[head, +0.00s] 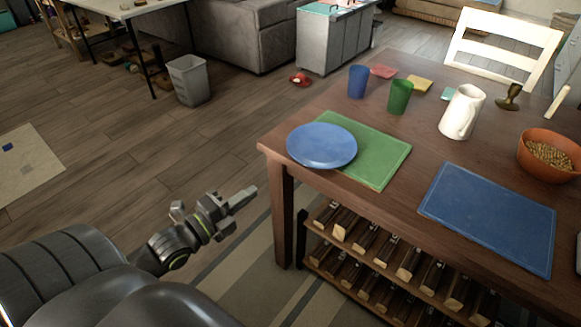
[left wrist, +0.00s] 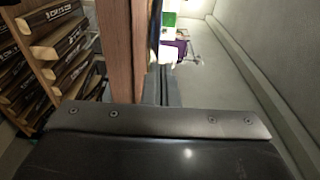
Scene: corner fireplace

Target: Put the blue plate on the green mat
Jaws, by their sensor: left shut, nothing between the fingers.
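The blue plate (head: 321,146) lies flat at the near left corner of the wooden table, in the head view. It overlaps the left part of the green mat (head: 381,160). The plate's left part reaches past the mat over bare table towards the edge. My left gripper (head: 247,196) is shut and empty, left of the table and apart from the plate. In the left wrist view its fingers (left wrist: 161,86) show beside a wooden table leg. My right gripper is not in view.
A blue mat (head: 490,215) lies on the table's near side. A blue cup (head: 357,82), a green cup (head: 399,97), a white pitcher (head: 461,112) and an orange bowl (head: 550,155) stand behind. A shelf (head: 385,262) with several wooden blocks is under the table.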

